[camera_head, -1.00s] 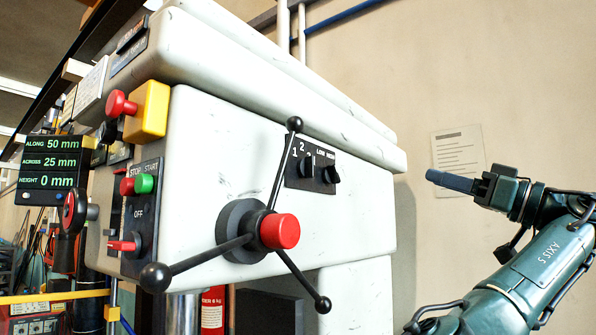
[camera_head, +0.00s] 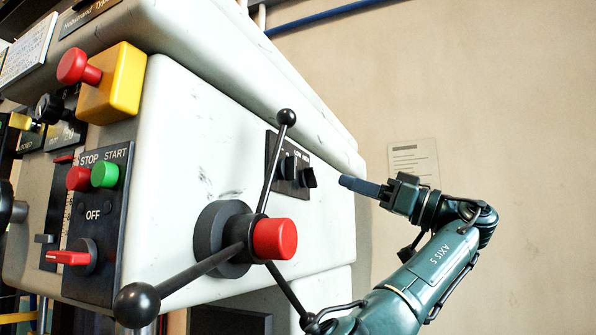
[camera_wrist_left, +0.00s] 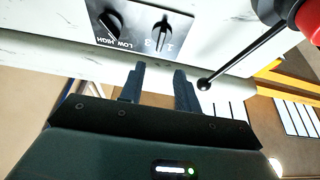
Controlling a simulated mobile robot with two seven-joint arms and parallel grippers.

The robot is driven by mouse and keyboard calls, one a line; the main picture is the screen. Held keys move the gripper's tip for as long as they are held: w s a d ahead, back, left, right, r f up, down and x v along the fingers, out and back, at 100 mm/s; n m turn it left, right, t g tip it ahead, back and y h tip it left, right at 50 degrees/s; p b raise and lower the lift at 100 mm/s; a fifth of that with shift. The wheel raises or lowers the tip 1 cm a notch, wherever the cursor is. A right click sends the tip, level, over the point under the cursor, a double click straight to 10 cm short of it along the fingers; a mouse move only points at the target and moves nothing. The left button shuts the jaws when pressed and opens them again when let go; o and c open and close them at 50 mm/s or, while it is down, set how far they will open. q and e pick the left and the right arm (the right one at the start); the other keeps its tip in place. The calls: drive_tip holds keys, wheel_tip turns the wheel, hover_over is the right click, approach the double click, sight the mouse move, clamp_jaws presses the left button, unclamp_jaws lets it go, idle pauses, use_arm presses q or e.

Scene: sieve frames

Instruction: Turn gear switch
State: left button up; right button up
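A black switch plate (camera_head: 272,160) is on the white machine's side. It bears two black knobs: the gear switch (camera_head: 289,167), marked with numbers, and a LOW/HIGH switch (camera_head: 308,178) to its right. In the left wrist view the gear switch (camera_wrist_left: 163,33) and LOW/HIGH switch (camera_wrist_left: 111,24) are at the top, past the fingertips. My left gripper (camera_head: 345,182) is just right of the plate in the head view, apart from the knobs. The left wrist view shows its fingers (camera_wrist_left: 159,76) spread with nothing between them. My right gripper is not in view.
A three-armed lever with a red hub (camera_head: 275,239) juts out below the plate; one arm's ball (camera_head: 287,117) rises beside the plate. Stop and start buttons (camera_head: 92,176) and a yellow box with a red button (camera_head: 115,85) are at left. The wall side is clear.

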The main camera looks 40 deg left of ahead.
sight(296, 166)
use_arm(q)
drive_tip(key=x, duration=1.1)
drive_tip(key=shift+a+r, duration=0.15)
drive_tip(key=shift+a, duration=0.2)
clamp_jaws()
